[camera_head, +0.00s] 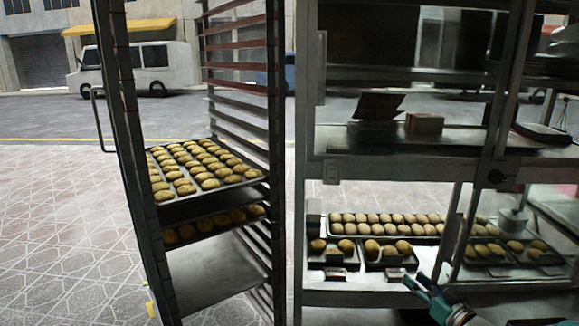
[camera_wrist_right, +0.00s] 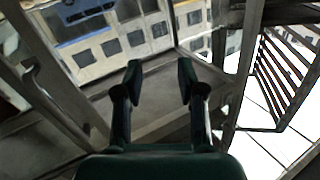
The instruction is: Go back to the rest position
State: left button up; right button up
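My right gripper (camera_head: 415,282) shows at the lower right of the head view, in front of the display shelf's lower level. In the right wrist view, its two dark fingers (camera_wrist_right: 158,80) stand apart with nothing between them. Metal framework and glass lie beyond the fingers. I cannot tell whether the gripper touches the shelf. My left gripper is not in the head view.
A tall rack (camera_head: 123,90) stands at left, holding an upper tray of rolls (camera_head: 205,165) and a lower tray (camera_head: 215,223). The display shelf (camera_head: 400,170) at right holds several bread trays. Paved floor (camera_head: 60,220) at far left is clear.

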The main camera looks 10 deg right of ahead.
jog(key=a+f+m+g+y, duration=0.1)
jog(key=a+f+g, duration=0.1)
jog(key=a+f, duration=0.85)
jog(key=s+a+f+m+g, duration=0.2)
jog(key=s+a+f+g, duration=0.7)
jog(key=s+a+f, duration=0.8)
jog(key=s+a+f+g+h, duration=0.1)
jog(key=s+f+g, duration=0.15)
jog(key=s, duration=0.55)
jog(key=s+a+f+g, duration=0.1)
jog(key=s+g, duration=0.2)
jog(key=s, duration=0.4)
notch_tip(320, 180, up, 17)
jog(key=p, duration=1.6)
jog(key=shift+s+d+p, duration=0.25)
jog(key=shift+s+p, duration=0.15)
jog(key=shift+s, duration=0.05)
